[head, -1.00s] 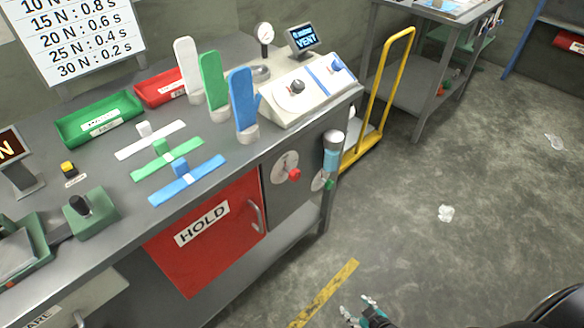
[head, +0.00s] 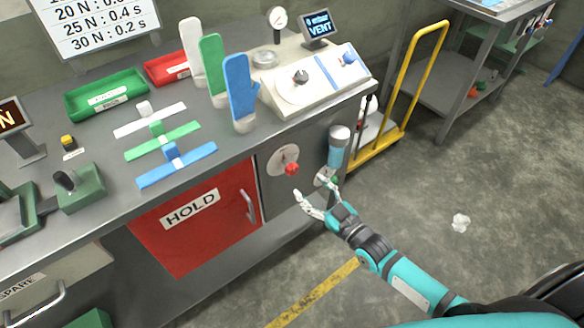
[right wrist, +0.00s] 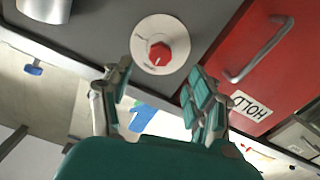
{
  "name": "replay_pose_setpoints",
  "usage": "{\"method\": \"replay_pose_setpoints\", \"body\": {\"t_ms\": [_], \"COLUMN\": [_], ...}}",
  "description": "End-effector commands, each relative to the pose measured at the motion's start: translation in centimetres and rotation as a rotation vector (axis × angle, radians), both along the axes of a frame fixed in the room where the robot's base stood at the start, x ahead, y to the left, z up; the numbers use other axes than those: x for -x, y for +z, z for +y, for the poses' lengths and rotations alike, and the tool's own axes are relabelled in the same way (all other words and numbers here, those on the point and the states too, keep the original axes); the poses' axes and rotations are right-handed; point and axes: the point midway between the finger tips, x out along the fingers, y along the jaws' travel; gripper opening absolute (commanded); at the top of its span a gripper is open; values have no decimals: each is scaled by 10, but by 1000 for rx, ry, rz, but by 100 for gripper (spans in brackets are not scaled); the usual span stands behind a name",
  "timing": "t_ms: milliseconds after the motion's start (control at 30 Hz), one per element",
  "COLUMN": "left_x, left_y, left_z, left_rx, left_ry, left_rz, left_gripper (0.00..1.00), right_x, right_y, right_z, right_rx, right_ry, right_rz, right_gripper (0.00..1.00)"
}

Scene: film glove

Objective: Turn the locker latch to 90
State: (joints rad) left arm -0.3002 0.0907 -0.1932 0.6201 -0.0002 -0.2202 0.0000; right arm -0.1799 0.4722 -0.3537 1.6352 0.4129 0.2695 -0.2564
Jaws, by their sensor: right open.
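The locker latch is a red knob (head: 292,169) on a round pale dial (head: 281,158), set in the grey front panel right of the red locker door (head: 180,240) marked HOLD. The door looks shut. In the right wrist view the knob (right wrist: 160,54) shows ahead of the fingers, with the dial (right wrist: 145,31) around it. My right gripper (head: 316,191) is open and empty, just below and right of the knob in the head view and apart from it. In the right wrist view its fingers (right wrist: 157,85) are spread wide. My left gripper is out of view.
The door handle (head: 250,206) sticks out left of the latch. A yellow cart (head: 412,85) stands at the right. The floor in front is mostly clear.

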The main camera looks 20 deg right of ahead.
Motion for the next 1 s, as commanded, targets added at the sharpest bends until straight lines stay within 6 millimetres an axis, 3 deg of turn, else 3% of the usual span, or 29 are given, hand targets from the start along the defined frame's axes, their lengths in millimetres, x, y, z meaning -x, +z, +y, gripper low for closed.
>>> {"method": "replay_pose_setpoints", "body": {"t_ms": [200, 400, 867, 1000], "left_x": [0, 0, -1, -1], "left_y": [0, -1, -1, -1], "left_z": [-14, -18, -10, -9], "left_rx": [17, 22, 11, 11], "left_ry": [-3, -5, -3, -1], "left_rz": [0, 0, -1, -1], "left_gripper": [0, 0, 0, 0], "right_x": [-46, -73, -85, -84], "right_y": [1, 0, 0, 0], "right_z": [16, 26, 31, 31], "right_rx": [-2, -1, -1, -1], "right_ry": [-1, -1, 0, 0], "right_rz": [-2, -1, 0, 0], "right_gripper": [59, 59, 59, 40]}}
